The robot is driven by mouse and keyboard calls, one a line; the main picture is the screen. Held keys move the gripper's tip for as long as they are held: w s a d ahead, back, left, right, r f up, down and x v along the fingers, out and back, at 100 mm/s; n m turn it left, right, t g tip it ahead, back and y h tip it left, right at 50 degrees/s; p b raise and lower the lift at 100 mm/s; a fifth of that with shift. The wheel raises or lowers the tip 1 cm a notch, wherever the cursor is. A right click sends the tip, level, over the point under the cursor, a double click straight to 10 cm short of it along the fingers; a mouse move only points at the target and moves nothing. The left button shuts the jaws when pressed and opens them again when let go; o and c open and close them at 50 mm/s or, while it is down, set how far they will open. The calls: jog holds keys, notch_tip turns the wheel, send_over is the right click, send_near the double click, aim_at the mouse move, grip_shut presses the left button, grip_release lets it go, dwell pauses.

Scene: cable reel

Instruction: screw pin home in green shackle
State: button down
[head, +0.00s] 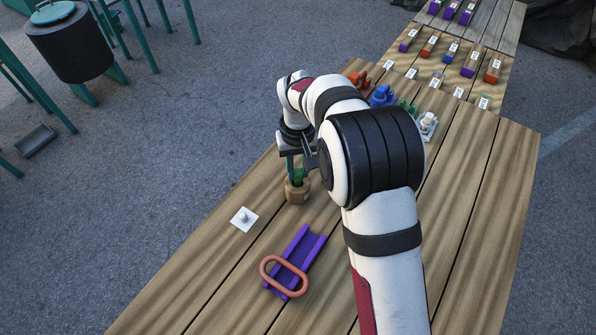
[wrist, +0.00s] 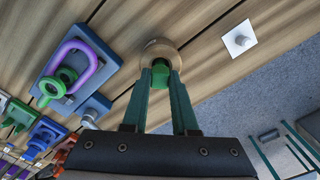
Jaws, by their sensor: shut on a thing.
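My gripper (head: 296,178) points down over a round wooden cup (head: 297,194) on the bench. In the wrist view its two green fingers (wrist: 162,84) are shut on a green pin (wrist: 161,74). The pin's far end sits at the dark opening of the wooden cup (wrist: 158,48); how deep it reaches is hidden. In the wrist view a green shackle (wrist: 53,87) stands on a blue block, beside a purple loop (wrist: 88,55). My arm hides this block in the head view.
A purple channel (head: 305,246) with an orange ring (head: 284,276) lies on the near bench. A white plate with a small peg (head: 244,218) is to the left. Coloured fittings (head: 382,95) stand behind my arm. Tagged blocks (head: 451,52) line the far bench.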

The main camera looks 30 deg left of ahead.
aim_at(301, 170)
jog(key=shift+r, duration=2.2)
jog(key=shift+w+d, duration=0.1)
jog(key=shift+w, duration=0.3)
jog(key=w+d, duration=0.4)
jog(key=w, duration=0.3)
jog(key=w+d+f, duration=0.1)
jog(key=w+d, duration=0.3)
jog(key=w, duration=0.3)
jog(key=shift+d, duration=0.3)
jog(key=shift+w+f, duration=0.1)
jog(key=shift+f, duration=1)
